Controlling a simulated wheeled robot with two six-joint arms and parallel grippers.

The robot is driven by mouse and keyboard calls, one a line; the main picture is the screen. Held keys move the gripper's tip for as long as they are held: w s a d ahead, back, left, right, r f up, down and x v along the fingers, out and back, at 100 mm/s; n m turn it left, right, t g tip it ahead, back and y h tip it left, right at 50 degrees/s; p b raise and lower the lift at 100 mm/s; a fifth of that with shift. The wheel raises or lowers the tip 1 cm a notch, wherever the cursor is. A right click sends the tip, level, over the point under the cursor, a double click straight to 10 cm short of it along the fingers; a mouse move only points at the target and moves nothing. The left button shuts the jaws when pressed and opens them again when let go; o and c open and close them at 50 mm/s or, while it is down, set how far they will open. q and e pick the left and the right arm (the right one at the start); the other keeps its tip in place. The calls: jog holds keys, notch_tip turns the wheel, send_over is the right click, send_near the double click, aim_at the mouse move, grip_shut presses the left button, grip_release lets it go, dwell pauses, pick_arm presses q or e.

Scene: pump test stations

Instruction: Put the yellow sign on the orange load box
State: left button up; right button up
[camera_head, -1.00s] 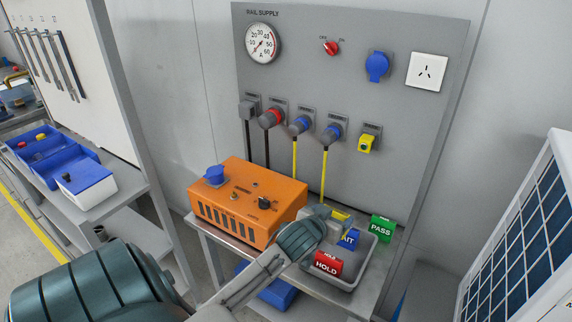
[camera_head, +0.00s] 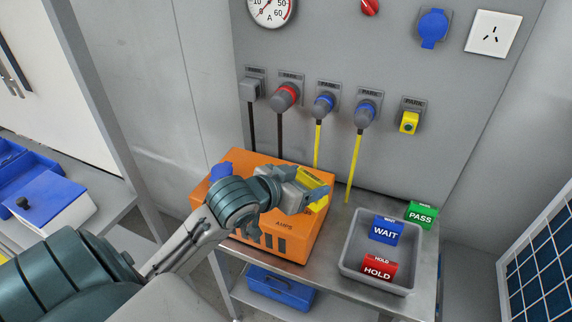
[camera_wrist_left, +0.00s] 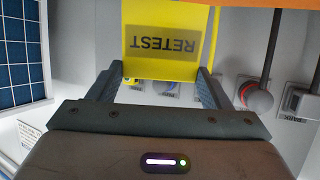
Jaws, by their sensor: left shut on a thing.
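My left gripper (camera_head: 314,188) is shut on the yellow sign (camera_head: 319,203), over the right part of the orange load box (camera_head: 262,160) in the head view. The sign is partly hidden by the fingers, and I cannot tell whether it touches the box. In the left wrist view the sign (camera_wrist_left: 168,48) sits between the fingertips and reads RETEST upside down. My forearm and gripper hide much of the box's top. A blue socket (camera_head: 221,171) shows at its back left. My right gripper is not in view.
A grey tray (camera_head: 346,262) right of the box holds the blue WAIT sign (camera_head: 386,229) and red HOLD sign (camera_head: 379,268). The green PASS sign (camera_head: 421,214) stands beside it. Cables with plugs hang from the panel (camera_head: 300,45) behind the box.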

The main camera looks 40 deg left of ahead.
pick_arm(q)
jog(key=shift+w+a+f+b, duration=0.4)
jog(key=shift+a+f+b, duration=0.05)
jog(key=shift+b, duration=0.25)
jog(key=w+a+f+p, duration=0.1)
jog(key=w+a, duration=0.2)
jog(key=w+a+f+p, duration=0.1)
jog(key=w+a+p, duration=0.1)
jog(key=w+a, duration=0.1)
jog(key=w+a+f+p, duration=0.1)
jog(key=w+a+p, duration=0.1)
jog(key=a, duration=0.2)
jog(key=shift+w+a+f, duration=0.1)
jog(key=shift+w+f, duration=0.3)
jog(key=shift+f, duration=0.2)
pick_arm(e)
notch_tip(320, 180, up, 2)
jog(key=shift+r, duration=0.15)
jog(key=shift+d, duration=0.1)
pick_arm(q)
jog(key=o, duration=1)
jog(key=shift+f, duration=0.1)
